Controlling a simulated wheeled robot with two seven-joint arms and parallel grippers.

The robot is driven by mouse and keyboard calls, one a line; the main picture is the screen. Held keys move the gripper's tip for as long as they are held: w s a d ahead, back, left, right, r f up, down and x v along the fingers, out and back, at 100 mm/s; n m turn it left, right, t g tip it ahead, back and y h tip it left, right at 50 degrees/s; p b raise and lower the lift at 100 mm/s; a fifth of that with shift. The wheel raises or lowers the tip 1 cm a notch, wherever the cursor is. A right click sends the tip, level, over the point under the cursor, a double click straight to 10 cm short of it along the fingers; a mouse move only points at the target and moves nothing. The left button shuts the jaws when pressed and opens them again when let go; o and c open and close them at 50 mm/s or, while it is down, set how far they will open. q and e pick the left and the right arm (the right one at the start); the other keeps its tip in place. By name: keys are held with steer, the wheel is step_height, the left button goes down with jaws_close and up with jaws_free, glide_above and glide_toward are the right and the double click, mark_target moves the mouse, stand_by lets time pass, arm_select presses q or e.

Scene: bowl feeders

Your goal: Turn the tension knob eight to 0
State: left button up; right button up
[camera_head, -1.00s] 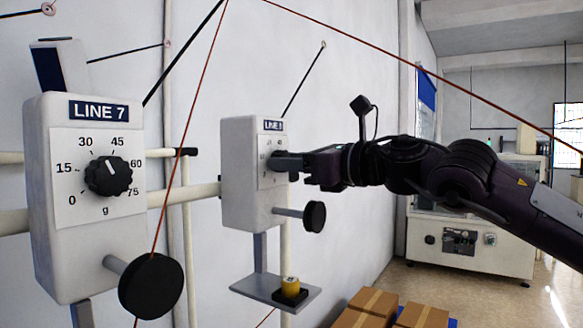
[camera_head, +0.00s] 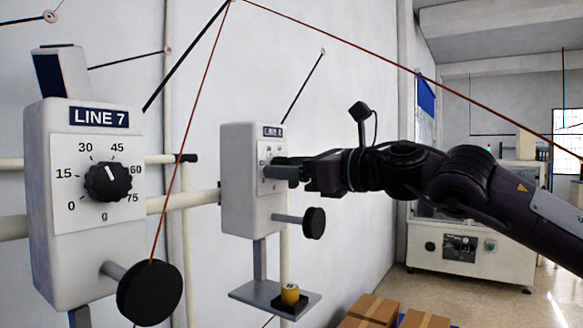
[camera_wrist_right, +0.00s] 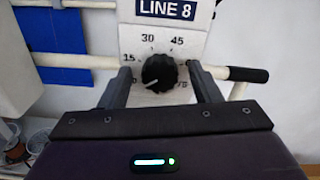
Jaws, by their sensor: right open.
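The LINE 8 box (camera_head: 237,200) hangs on the wall, with its label clear in the right wrist view (camera_wrist_right: 167,10). Its round black knob (camera_wrist_right: 160,72) sits on a white dial plate. The knob's white mark points to the lower left, toward the 0 end of the scale. My right gripper (camera_head: 277,170) is at the dial, open, with one finger on each side of the knob; gaps show between fingers and knob in the wrist view. The fingers partly cover 0 and 75 and hide 60. My left gripper is not in view.
The LINE 7 box (camera_head: 45,215) with its own knob (camera_head: 108,182) stands nearer at left. A black disc on a rod (camera_head: 313,222) sticks out below my right gripper. Cardboard boxes (camera_head: 375,308) stand below.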

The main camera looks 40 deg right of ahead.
steer(key=shift+s, duration=0.15)
steer(key=b+v, duration=0.5)
steer(key=v, duration=0.2)
steer(key=shift+s+d, duration=0.15)
steer(key=shift+s, duration=0.05)
steer(key=shift+w, duration=0.1)
